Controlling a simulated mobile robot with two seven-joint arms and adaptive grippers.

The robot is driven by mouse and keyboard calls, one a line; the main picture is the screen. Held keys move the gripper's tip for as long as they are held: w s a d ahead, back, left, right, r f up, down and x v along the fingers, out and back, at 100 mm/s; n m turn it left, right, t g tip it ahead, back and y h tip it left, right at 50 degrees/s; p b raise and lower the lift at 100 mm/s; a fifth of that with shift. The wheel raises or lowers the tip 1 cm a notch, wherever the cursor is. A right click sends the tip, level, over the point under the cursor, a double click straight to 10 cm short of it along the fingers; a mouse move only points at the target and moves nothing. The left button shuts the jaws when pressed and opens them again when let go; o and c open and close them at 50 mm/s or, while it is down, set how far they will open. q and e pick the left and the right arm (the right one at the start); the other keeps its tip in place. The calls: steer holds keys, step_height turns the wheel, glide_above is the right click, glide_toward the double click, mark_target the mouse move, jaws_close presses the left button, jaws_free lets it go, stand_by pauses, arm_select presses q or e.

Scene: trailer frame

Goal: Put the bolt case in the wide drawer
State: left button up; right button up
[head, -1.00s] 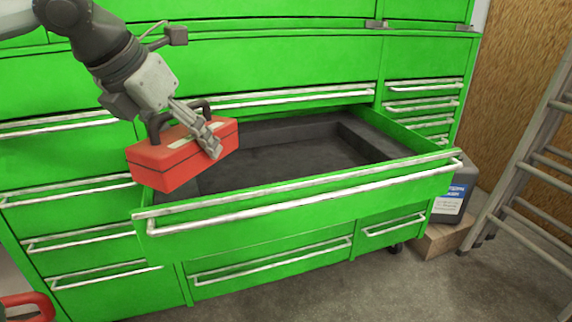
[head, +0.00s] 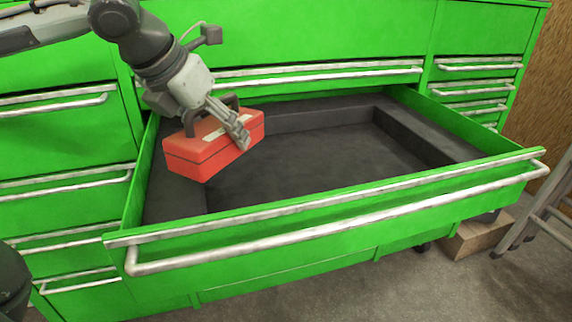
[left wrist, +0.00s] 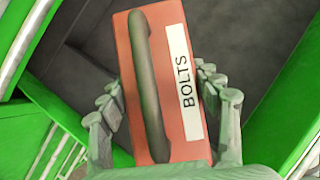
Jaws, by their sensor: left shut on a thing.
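The bolt case (head: 205,152) is a red box with a dark handle on top. In the left wrist view the bolt case (left wrist: 160,60) shows a white label reading BOLTS. My left gripper (head: 240,135) is shut on the case, with fingers along both sides in the wrist view (left wrist: 165,115). The case appears over the left part of the open wide drawer (head: 340,218); whether it touches the drawer floor cannot be told. The drawer is green with a dark, empty interior and a long silver handle. My right gripper is not in view.
The green cabinet has closed narrow drawers at left (head: 65,150) and right (head: 475,88). A ladder (head: 545,215) stands at the right, near a cardboard box (head: 480,237). The drawer's middle and right floor is free.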

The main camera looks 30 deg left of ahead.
arm_select(q)
steer(key=w+d+f, duration=0.1)
steer(key=w, duration=0.1)
steer(key=w+d+f, duration=0.1)
steer(key=w+f, duration=0.1)
steer(key=w, duration=0.1)
steer(key=w+d+f, duration=0.2)
steer(key=shift+w, duration=0.25)
steer(key=shift+w+d+f, duration=0.1)
steer(key=shift+w+f, duration=0.05)
steer(key=shift+w, duration=0.1)
steer(key=shift+f, duration=0.25)
step_height(320, 180, down, 4)
steer(key=shift+r+b, duration=0.15)
steer(key=shift+b, duration=0.15)
steer(key=o, duration=1.5)
steer(key=shift+o, duration=0.2)
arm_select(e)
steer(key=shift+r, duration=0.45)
